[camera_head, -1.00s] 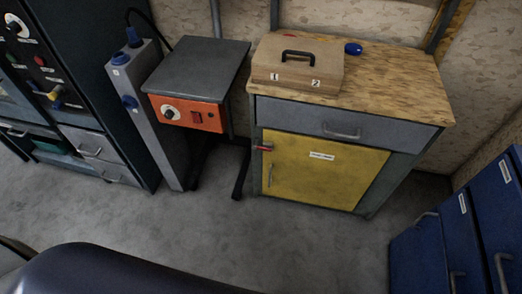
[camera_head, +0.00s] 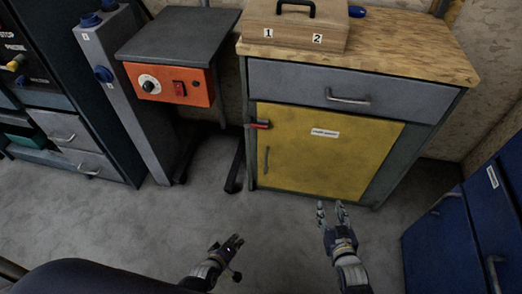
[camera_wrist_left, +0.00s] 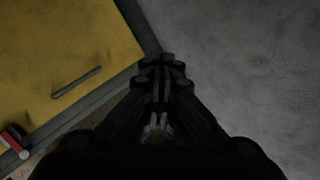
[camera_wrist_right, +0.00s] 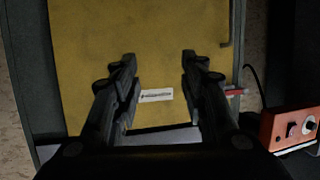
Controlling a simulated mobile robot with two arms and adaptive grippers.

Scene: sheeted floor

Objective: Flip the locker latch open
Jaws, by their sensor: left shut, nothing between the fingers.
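The locker has a yellow door (camera_head: 310,165) that is closed, with a white label and a vertical handle (camera_head: 266,160). The red latch (camera_head: 260,125) sits at the door's upper left edge and points sideways; it also shows in the left wrist view (camera_wrist_left: 13,143) and the right wrist view (camera_wrist_right: 236,91). My left gripper (camera_head: 236,240) is shut and empty, low in front of the locker and below the latch, apart from it. My right gripper (camera_head: 332,207) is open and empty in front of the door's lower right part.
A grey drawer (camera_head: 345,93) is above the door, and a wooden box (camera_head: 295,27) stands on the worktop (camera_head: 410,55). An orange control unit (camera_head: 170,84) stands left of the locker. Blue drawers (camera_head: 450,235) are at the right. The floor (camera_head: 130,225) in front is clear.

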